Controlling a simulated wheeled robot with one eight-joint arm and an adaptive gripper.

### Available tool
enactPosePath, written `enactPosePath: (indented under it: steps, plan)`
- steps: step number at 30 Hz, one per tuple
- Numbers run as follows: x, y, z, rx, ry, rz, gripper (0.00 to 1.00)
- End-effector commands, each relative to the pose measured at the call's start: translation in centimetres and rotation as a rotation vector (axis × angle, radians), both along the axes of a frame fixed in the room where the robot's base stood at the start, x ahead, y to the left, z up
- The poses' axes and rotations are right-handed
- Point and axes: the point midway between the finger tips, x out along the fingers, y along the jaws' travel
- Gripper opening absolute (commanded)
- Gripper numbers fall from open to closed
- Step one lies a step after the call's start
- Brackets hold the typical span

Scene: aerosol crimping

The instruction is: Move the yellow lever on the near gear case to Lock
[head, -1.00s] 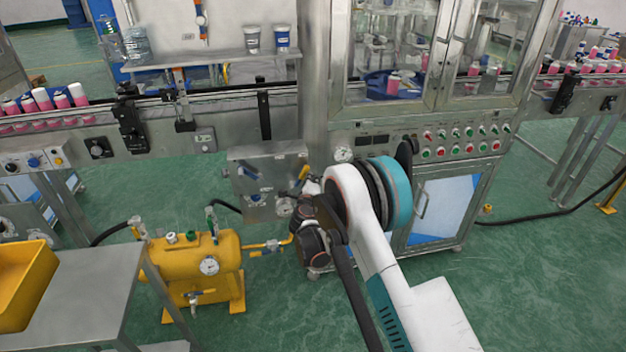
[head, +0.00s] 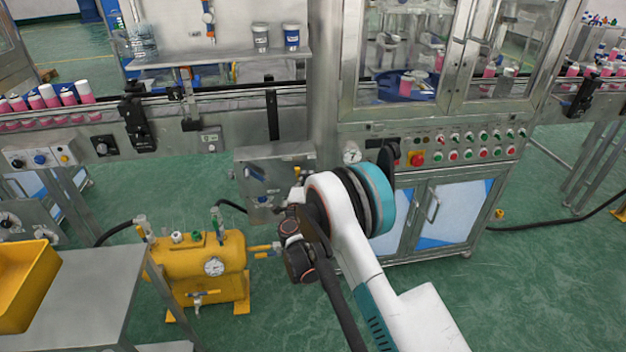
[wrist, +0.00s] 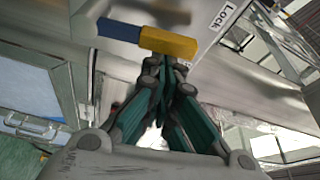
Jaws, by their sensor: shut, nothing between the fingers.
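The near gear case (head: 272,153) is a grey steel box left of my arm in the head view. The "Lock" label (wrist: 223,15) is right of and above the lever. My gripper (wrist: 168,66) is shut and empty, its tips just below the lever's yellow part. I cannot tell whether they touch it.
A yellow tank (head: 200,262) with gauge and valves stands on the floor left of my arm. A steel table (head: 85,295) with a yellow bin (head: 25,285) is at lower left. The crimping machine's button panel (head: 465,148) is behind right.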

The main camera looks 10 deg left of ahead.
Motion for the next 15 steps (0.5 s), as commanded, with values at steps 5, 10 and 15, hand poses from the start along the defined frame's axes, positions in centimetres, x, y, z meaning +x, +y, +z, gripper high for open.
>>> enactPosePath:
  steps: [5, 10, 15]
  plan:
    - [-0.4, 1.2, 0.1, 0.007, 0.002, 0.001, 0.00]
    - [-0.6, 2.1, 0.1, 0.008, 0.003, 0.001, 0.00]
    - [-0.7, 2.6, 0.0, 0.009, 0.003, 0.001, 0.00]
